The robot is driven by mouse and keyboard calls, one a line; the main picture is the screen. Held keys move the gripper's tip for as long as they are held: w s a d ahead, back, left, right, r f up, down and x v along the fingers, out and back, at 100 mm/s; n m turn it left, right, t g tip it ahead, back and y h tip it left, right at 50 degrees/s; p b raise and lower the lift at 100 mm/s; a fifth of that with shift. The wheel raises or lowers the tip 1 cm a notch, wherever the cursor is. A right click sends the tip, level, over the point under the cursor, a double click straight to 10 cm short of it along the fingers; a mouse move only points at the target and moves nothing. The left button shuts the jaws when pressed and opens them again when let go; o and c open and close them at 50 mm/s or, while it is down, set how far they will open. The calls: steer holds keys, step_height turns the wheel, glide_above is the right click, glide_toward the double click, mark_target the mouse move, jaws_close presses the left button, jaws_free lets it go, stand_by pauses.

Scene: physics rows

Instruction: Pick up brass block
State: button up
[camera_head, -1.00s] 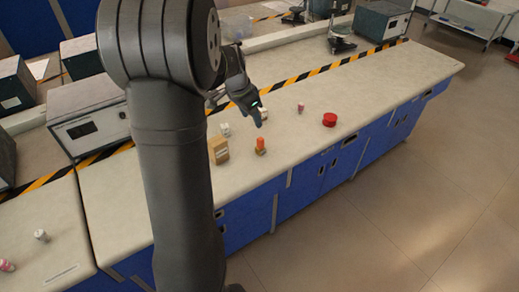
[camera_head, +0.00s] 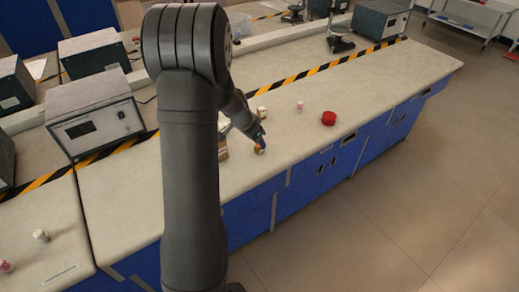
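A small brass-coloured block (camera_head: 260,151) sits near the front edge of the bench, under the end of my arm. Only a small part of it shows. My gripper (camera_head: 260,143) points down at the block from above and covers most of it, along with the orange piece seen on top of it earlier. The fingers are too small and too hidden to tell if they are open or shut, or if they touch the block.
A tan box (camera_head: 223,152) stands just left of the block, partly behind my arm. A small whitish box (camera_head: 262,112), a small pink-and-white item (camera_head: 299,106) and a red round object (camera_head: 329,118) stand on the bench (camera_head: 390,85). Its right part is clear.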

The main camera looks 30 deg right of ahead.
steer(key=shift+x, duration=2.65)
steer(key=shift+s, duration=0.1)
steer(key=shift+c, duration=0.2)
jaws_close()
